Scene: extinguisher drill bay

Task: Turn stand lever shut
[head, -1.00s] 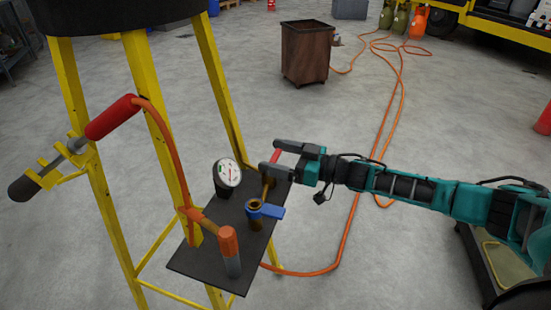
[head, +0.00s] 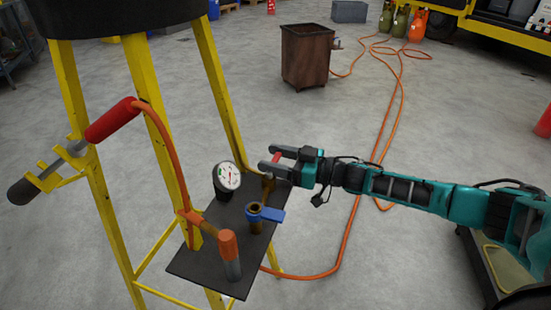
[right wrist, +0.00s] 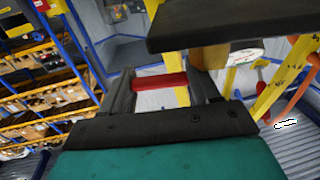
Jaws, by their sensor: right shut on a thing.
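The stand is a yellow frame (head: 75,110) with a dark shelf (head: 205,268). A red lever (head: 277,156) shows at the shelf's far right corner, by a brass fitting (head: 267,186). My right gripper (head: 268,160) is shut on this lever. In the right wrist view the red lever (right wrist: 160,82) lies across between the two fingers. The brass fitting (right wrist: 210,57) is close beyond, partly hidden by a finger. A second valve with a blue lever (head: 271,215) stands nearer on the shelf. My left gripper is not in view.
A pressure gauge (head: 228,176) and an orange-capped post (head: 229,255) stand on the shelf. A red-gripped nozzle (head: 111,119) hangs on the frame at left. An orange hose (head: 396,115) runs over the floor past a brown bin (head: 305,55).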

